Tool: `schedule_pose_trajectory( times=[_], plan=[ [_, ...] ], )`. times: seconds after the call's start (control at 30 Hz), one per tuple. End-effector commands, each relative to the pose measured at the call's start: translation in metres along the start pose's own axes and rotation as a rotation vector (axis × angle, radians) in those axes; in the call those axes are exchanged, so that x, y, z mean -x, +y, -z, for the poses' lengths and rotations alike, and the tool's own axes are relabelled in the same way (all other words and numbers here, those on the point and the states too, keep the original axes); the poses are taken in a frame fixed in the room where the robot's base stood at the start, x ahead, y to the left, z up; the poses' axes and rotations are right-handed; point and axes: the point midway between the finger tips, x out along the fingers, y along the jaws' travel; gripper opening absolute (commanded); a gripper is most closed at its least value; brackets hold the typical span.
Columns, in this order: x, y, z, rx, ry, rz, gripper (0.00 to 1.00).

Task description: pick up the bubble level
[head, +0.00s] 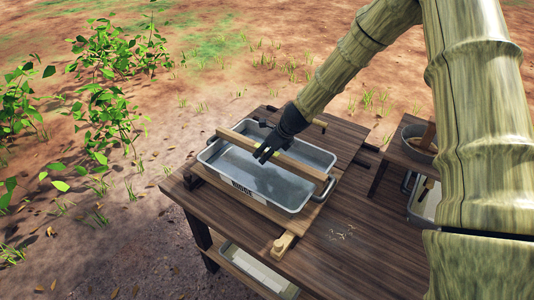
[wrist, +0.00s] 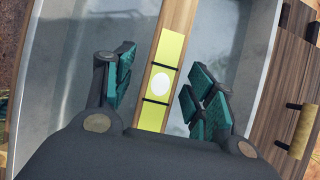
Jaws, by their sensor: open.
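The bubble level (head: 305,168) is a long, narrow wooden bar lying across a metal tray (head: 262,197) in the head view. In the wrist view, the level's middle (wrist: 176,48) is yellow with a white oval and black lines. My gripper (head: 265,154) is above the middle of the bar. In the wrist view my gripper (wrist: 160,86) is open, with one teal-padded finger on each side of the bar and gaps between. I cannot tell how far the fingertips are above or below its top. My gripper hides part of the bar in the head view.
The tray stands on a dark wooden workbench (head: 365,245) with a wooden clamp (head: 284,243) at its front. Leafy plants (head: 105,105) grow at left. The workbench's front right is mostly clear.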

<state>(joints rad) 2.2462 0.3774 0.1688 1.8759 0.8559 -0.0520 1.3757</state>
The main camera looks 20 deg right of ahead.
Motion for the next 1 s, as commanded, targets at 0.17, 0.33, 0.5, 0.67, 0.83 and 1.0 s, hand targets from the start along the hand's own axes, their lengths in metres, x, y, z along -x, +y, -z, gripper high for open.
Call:
schedule_pose_trajectory(
  times=[0.17, 0.33, 0.5, 0.67, 0.83, 1.0],
  plan=[
    [0.000, 0.000, 0.000, 0.000, 0.000, 0.000, 0.35],
    [0.000, 0.000, 0.000, 0.000, 0.000, 0.000, 0.04],
    [0.001, 0.000, 0.000, 0.000, -0.001, 0.000, 0.00],
    [0.002, 0.000, -0.001, 0.000, -0.001, 0.000, 0.00],
    [0.008, 0.000, -0.006, 0.002, -0.002, 0.001, 0.00],
    [0.020, 0.000, -0.013, 0.003, -0.002, 0.001, 0.00]
  ],
)
